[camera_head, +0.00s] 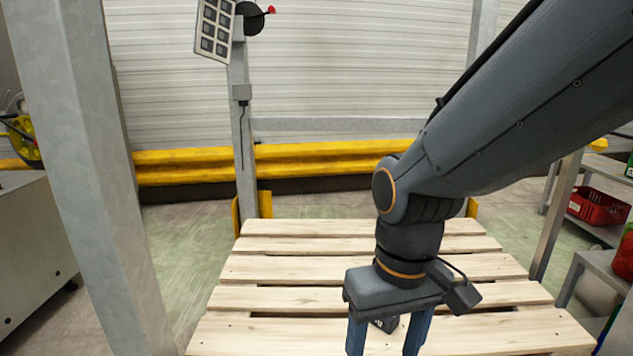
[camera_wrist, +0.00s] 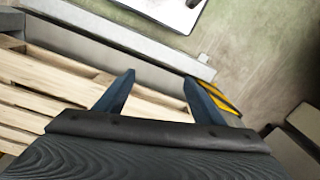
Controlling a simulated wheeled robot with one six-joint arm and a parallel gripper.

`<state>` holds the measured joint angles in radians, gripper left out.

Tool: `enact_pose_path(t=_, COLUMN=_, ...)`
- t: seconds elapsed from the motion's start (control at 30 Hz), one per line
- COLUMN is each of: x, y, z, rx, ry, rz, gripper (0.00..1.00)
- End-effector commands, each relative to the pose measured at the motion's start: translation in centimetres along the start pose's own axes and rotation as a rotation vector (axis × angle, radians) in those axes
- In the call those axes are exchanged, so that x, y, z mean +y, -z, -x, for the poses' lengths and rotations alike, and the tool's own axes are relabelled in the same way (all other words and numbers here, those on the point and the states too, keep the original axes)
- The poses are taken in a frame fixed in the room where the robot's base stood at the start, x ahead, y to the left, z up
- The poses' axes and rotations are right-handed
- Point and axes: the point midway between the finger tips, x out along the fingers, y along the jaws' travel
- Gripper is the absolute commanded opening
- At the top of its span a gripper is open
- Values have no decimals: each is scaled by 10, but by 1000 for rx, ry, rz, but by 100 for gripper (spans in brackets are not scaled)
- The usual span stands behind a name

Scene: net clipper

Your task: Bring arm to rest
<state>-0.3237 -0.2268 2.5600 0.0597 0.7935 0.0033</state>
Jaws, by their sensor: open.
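My gripper (camera_head: 387,340) points down over the near part of the slatted wooden pallet (camera_head: 290,297) in the head view. Its two blue fingers are apart. A small dark piece (camera_head: 385,325) shows between them, and I cannot tell what it belongs to. My arm bends down from the upper right. In the wrist view the open fingers (camera_wrist: 160,82) have nothing held between their tips. Pale slats (camera_wrist: 50,85) lie to the left there.
A grey post (camera_head: 90,170) stands close on the left. A thin post with a panel (camera_head: 214,28) stands behind the pallet, before a yellow rail (camera_head: 190,165). Shelves with a red crate (camera_head: 598,206) are at the right. In the wrist view a grey beam (camera_wrist: 120,52) crosses beyond the fingers.

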Motion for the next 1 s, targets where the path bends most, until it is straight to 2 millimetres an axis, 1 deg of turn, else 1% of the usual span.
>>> enact_pose_path(t=0.03, x=2, y=-2, z=8, rx=-1, ry=-2, rz=-11, gripper=62)
enact_pose_path(t=0.23, x=17, y=-5, z=32, rx=-2, ry=-10, rz=-64, gripper=62)
enact_pose_path(t=0.5, x=48, y=-15, z=78, rx=-5, ry=-26, rz=-169, gripper=62)
enact_pose_path(t=0.7, x=70, y=-26, z=106, rx=-6, ry=-34, rz=-239, gripper=62)
enact_pose_path(t=0.83, x=80, y=-31, z=116, rx=-7, ry=-38, rz=-269, gripper=62)
enact_pose_path(t=1.0, x=86, y=-33, z=120, rx=-7, ry=-40, rz=-286, gripper=62)
